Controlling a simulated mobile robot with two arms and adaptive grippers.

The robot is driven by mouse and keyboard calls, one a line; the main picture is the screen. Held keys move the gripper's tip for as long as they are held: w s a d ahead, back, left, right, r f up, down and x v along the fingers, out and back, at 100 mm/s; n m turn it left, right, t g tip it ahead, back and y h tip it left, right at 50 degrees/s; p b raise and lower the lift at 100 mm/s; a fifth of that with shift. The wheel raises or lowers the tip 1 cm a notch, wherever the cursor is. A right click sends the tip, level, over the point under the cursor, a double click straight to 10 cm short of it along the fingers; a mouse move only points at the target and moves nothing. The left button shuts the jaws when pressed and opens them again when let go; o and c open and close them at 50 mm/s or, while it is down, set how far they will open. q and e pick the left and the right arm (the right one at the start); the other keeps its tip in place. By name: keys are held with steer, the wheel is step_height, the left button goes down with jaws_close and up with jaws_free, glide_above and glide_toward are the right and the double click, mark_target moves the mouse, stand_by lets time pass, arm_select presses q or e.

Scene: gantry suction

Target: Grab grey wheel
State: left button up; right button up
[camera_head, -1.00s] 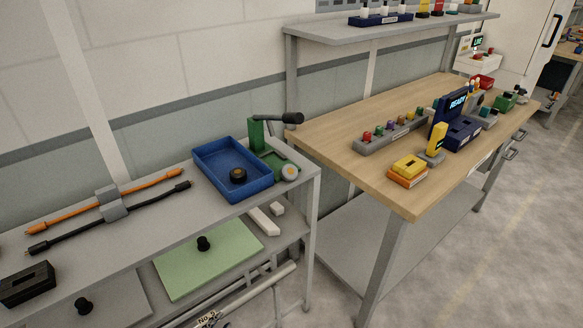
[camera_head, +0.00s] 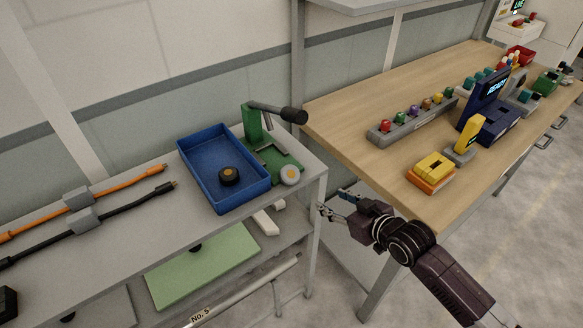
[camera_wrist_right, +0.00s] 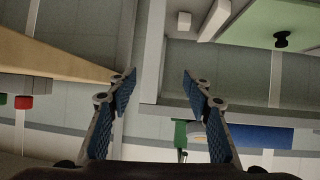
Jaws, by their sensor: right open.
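The grey wheel (camera_head: 290,175), with a pale hub, is at the front right corner of the grey shelf, beside the green press fixture (camera_head: 253,128). In the right wrist view a grey round part (camera_wrist_right: 196,131), probably the wheel, is partly hidden behind a finger. My right gripper (camera_head: 331,204) is open and empty, to the right of the wheel and off the shelf's right end. Its blue-padded fingers stand apart in the wrist view (camera_wrist_right: 158,76). My left gripper does not show.
A blue tray (camera_head: 184,157) holding a black wheel (camera_head: 229,176) stands left of the fixture. The wooden workbench (camera_head: 345,112) is to the right, with an orange-yellow block (camera_head: 431,172) near its corner. Orange and black cables lie at the shelf's left.

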mark_target(292, 175)
steer(key=a+r+n+y, duration=0.1)
steer(key=a+r, duration=0.1)
steer(key=r, duration=0.1)
steer(key=s+a+r+y, duration=0.1)
steer(key=a+r, duration=0.2)
steer(key=s+a+r+n+y, duration=0.1)
steer(key=a+r, duration=0.1)
steer(key=r, duration=0.2)
steer(key=shift+s+a+r+n+p, duration=0.1)
steer(key=shift+a+n+p, duration=0.2)
steer(key=shift+p, duration=0.1)
steer(key=p+x, duration=0.1)
steer(key=x, duration=0.3)
steer(key=shift+w+a+p, duration=0.2)
steer(key=shift+w+p, duration=0.1)
steer(key=shift+p, duration=0.05)
steer(key=shift+w+a, duration=0.2)
steer(key=shift+w, duration=0.05)
steer(key=shift+f, duration=0.25)
steer(key=shift+s, duration=0.1)
steer(key=c, duration=0.9)
steer(key=shift+c, duration=0.8)
steer(key=shift+r, duration=0.15)
